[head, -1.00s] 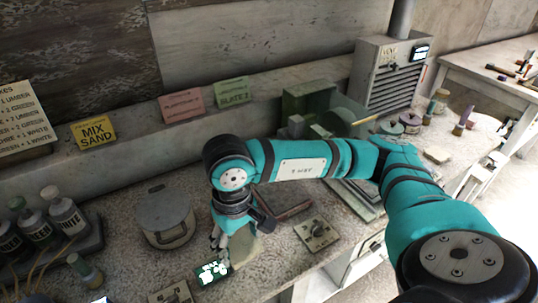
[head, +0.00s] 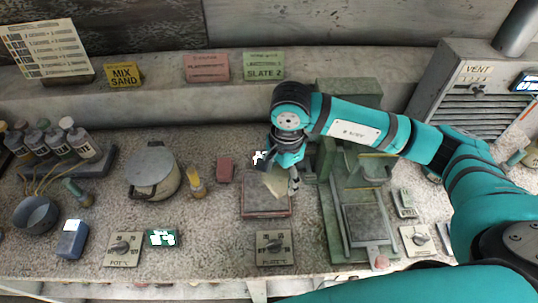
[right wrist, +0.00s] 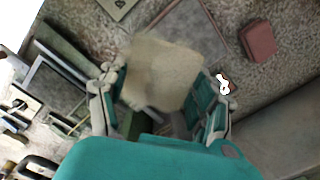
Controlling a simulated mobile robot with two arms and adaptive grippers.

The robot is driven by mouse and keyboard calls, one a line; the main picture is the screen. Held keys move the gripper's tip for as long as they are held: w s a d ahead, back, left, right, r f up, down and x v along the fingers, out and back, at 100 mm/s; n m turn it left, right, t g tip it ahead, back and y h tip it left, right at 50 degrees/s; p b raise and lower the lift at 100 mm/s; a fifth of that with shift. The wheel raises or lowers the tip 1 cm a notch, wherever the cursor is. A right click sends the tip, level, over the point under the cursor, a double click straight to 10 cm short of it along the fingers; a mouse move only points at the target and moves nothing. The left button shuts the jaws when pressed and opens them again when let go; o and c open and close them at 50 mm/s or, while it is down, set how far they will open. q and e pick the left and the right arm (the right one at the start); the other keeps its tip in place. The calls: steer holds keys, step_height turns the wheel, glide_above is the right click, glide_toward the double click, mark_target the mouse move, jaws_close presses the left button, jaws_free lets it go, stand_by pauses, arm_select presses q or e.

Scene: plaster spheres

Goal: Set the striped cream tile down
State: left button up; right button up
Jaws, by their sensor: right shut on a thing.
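A cream tile (head: 276,184) is held in my right gripper (head: 282,180) above the flat reddish-edged plate (head: 265,208). In the right wrist view the pale tile (right wrist: 162,72) sits between the two fingers of my right gripper (right wrist: 163,92), which is shut on it. The tile hides part of the plate (right wrist: 195,25). Its stripes cannot be made out. I cannot tell whether the tile touches the plate. My left gripper is not in view.
A small red block (head: 225,169) lies just left of the plate. A green press-like stand (head: 333,215) stands close on the right. A knob panel (head: 274,248) lies in front.

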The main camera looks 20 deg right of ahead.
mark_target(266, 190)
steer(key=m+p, duration=0.1)
steer(key=m, duration=0.2)
steer(key=w+a+m+p, duration=0.1)
steer(key=m+p, duration=0.1)
steer(key=m, duration=0.1)
steer(key=w+a+m+p, duration=0.1)
steer(key=m, duration=0.2)
steer(key=shift+r, duration=0.35)
arm_select(q)
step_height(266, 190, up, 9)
steer(key=p, duration=0.4)
arm_select(e)
steer(key=m, duration=0.3)
steer(key=f+m, duration=0.1)
steer(key=m, duration=0.2)
steer(key=w+a+m, duration=0.1)
steer(key=m, duration=0.2)
steer(key=shift+f+m, duration=0.3)
steer(key=shift+f+b, duration=0.1)
steer(key=shift+b, duration=0.2)
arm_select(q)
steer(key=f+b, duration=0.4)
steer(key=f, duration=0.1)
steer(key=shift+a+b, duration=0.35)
arm_select(e)
step_height(266, 190, down, 5)
steer(key=shift+f, duration=0.2)
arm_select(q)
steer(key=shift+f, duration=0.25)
